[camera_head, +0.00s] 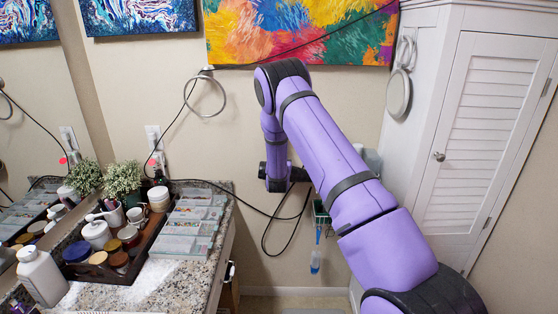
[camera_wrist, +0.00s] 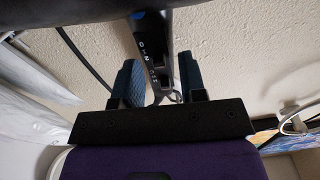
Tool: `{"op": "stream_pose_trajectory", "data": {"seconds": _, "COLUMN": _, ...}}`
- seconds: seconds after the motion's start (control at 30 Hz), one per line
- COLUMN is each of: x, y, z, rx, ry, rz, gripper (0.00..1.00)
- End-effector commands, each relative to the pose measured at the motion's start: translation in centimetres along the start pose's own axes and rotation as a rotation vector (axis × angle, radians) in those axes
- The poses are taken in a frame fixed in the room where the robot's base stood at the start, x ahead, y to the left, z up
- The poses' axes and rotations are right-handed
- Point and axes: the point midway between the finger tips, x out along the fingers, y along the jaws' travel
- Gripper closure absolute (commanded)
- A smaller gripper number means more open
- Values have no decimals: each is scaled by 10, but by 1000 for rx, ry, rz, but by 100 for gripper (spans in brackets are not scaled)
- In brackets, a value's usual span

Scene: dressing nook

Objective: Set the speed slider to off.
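A dark handle (camera_wrist: 155,60) with small light markings and what look like switches shows in the wrist view. It lies between the two blue-padded fingers of my gripper (camera_wrist: 157,80). The fingers are apart, with gaps visible beside the handle, so the gripper looks open. The dark body that the handle joins runs along the top edge of the wrist view, mostly cut off. The slider's setting is too small to read. In the head view my purple arm hangs close to the wall, and its end hides most of the appliance.
A black cable (camera_head: 266,241) loops below my arm's end. A granite counter (camera_head: 205,263) with a crowded dark tray (camera_head: 147,245) stands at left. A metal ring (camera_head: 205,97) is on the wall. A white louvred door (camera_head: 485,130) stands at right. A blue object (camera_head: 315,262) hangs low.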

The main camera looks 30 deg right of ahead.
Motion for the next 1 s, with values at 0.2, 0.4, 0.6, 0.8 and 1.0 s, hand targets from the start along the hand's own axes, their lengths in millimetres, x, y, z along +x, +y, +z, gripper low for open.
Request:
{"op": "stream_pose_trajectory", "data": {"seconds": 0.2, "x": 0, "y": 0, "z": 0, "rx": 0, "ry": 0, "rz": 0, "gripper": 69}}
{"op": "stream_pose_trajectory", "data": {"seconds": 0.4, "x": 0, "y": 0, "z": 0, "rx": 0, "ry": 0, "rz": 0, "gripper": 100}}
{"op": "stream_pose_trajectory", "data": {"seconds": 0.6, "x": -1, "y": 0, "z": 4, "rx": -1, "ry": -2, "rz": 0, "gripper": 100}}
{"op": "stream_pose_trajectory", "data": {"seconds": 0.8, "x": -2, "y": 0, "z": 23, "rx": -1, "ry": -3, "rz": 0, "gripper": 100}}
{"op": "stream_pose_trajectory", "data": {"seconds": 1.0, "x": -3, "y": 0, "z": 24, "rx": -1, "ry": -5, "rz": 1, "gripper": 100}}
